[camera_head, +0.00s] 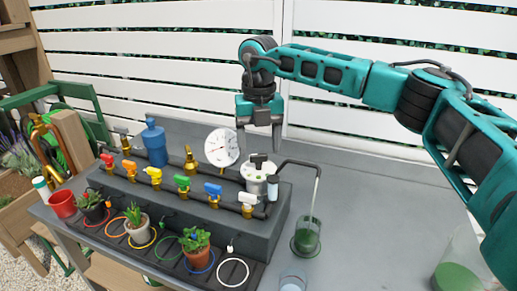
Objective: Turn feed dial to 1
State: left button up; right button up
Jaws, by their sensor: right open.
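What looks like the feed dial (258,160) is a dark knob on top of a pale round housing (256,181) at the right end of the grey valve block. Its markings are too small to read, so I cannot tell its setting. My right gripper (259,138) points down just above the knob, its fingers open and apart with nothing held between them. I cannot tell whether a fingertip touches the knob. My left gripper is not in view.
A white gauge (222,147) stands left of the dial. Several coloured valves, such as a blue one (213,189), line the block (240,228). The table (375,210) at right is mostly clear.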

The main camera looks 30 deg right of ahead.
jog(key=shift+f, duration=1)
jog(key=c, duration=1.1)
